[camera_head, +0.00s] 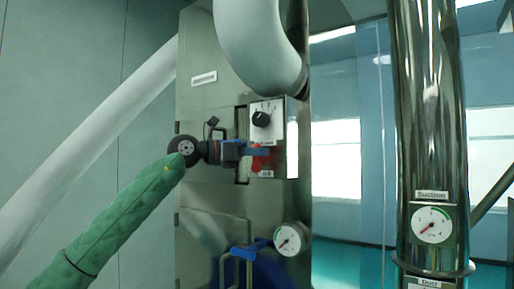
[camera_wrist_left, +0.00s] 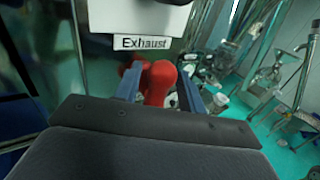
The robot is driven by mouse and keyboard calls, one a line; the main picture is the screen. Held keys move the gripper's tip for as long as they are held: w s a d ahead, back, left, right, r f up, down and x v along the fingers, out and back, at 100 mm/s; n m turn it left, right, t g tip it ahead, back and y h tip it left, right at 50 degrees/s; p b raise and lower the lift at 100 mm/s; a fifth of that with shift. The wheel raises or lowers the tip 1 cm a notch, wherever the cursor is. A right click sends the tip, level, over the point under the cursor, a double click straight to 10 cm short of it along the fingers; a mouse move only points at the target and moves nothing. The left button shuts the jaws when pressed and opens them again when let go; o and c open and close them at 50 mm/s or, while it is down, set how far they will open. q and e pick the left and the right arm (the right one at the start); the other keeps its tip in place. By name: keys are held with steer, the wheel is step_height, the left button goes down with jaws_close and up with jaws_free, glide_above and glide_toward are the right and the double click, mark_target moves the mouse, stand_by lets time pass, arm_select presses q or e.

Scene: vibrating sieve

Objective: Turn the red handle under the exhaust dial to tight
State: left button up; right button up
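The exhaust dial is a black knob (camera_head: 262,119) on a pale panel (camera_head: 277,108) on the grey cabinet. The red handle (camera_head: 257,165) sits below it, partly covered by my left gripper (camera_head: 258,150). In the left wrist view the red handle (camera_wrist_left: 160,82) stands between the two fingers of my left gripper (camera_wrist_left: 160,92), under the Exhaust label (camera_wrist_left: 142,43). The fingers are apart, one on each side of the handle, with narrow gaps showing. Firm contact is not visible.
A thick white hose (camera_head: 262,45) curves above the panel. A shiny steel column (camera_head: 432,110) with a Suction gauge (camera_head: 432,224) stands at right.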

arm_select(q)
steer(key=shift+w+d, duration=0.1)
steer(key=shift+d, duration=0.05)
arm_select(e)
steer(key=shift+s, duration=0.45)
